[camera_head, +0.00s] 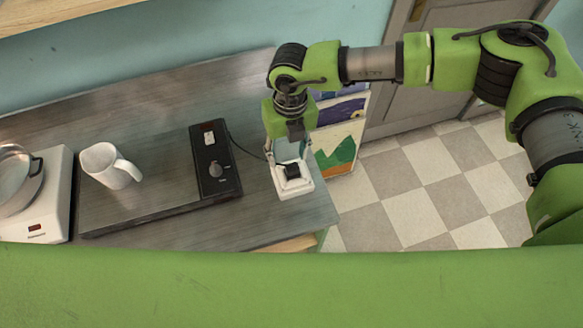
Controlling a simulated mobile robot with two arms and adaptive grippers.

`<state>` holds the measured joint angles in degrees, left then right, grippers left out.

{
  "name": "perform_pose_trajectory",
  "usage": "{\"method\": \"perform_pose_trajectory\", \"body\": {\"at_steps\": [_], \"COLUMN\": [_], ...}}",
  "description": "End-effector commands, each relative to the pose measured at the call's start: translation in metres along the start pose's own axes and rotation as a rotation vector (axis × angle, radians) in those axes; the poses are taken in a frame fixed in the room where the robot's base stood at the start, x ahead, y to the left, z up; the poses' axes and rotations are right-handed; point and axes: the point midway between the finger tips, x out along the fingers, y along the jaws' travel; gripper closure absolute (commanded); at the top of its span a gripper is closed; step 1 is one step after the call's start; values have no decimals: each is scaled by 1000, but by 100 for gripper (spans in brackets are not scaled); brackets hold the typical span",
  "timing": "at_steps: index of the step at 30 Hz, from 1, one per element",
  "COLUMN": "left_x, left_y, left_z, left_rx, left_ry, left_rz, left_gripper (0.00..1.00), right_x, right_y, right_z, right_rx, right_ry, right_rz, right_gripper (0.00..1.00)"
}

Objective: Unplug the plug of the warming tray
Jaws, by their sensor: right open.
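The warming tray (150,180) is a flat grey plate with a black control panel (212,160) on its right end, lying on the counter. A thin black cord runs from the panel to the right. The black plug (291,171) sits at a white socket block (295,188) near the counter's right end. My right gripper (290,158) points down over the plug and is open. Its fingers partly hide the plug, and I cannot tell whether they touch it. My left gripper is not in view.
A white mug (109,166) stands on the warming tray. A white appliance (48,208) with a pan is at the far left. The counter (235,75) is bare behind the tray. Beyond its right end are a painted picture (340,146) and checkered floor (430,190).

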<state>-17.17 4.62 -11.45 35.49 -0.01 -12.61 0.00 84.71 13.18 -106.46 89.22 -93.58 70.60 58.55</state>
Motion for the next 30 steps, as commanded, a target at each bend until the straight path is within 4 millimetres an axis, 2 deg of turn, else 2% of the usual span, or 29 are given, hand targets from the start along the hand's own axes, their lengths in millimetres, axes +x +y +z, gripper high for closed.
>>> {"method": "perform_pose_trajectory", "body": {"at_steps": [1,4,17,23,30], "left_x": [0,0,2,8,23], "left_y": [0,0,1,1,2], "left_z": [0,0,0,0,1], "left_rx": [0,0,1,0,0], "left_ry": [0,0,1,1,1], "left_rz": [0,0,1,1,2], "left_gripper": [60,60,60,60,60], "right_x": [-2,-2,1,17,51], "right_y": [-8,-14,-14,-14,-15], "right_z": [3,5,4,4,4], "right_rx": [5,10,10,10,10], "right_ry": [-6,-8,-7,-6,-6], "right_rz": [-23,-43,-41,-41,-41], "right_gripper": [56,56,56,56,56]}}
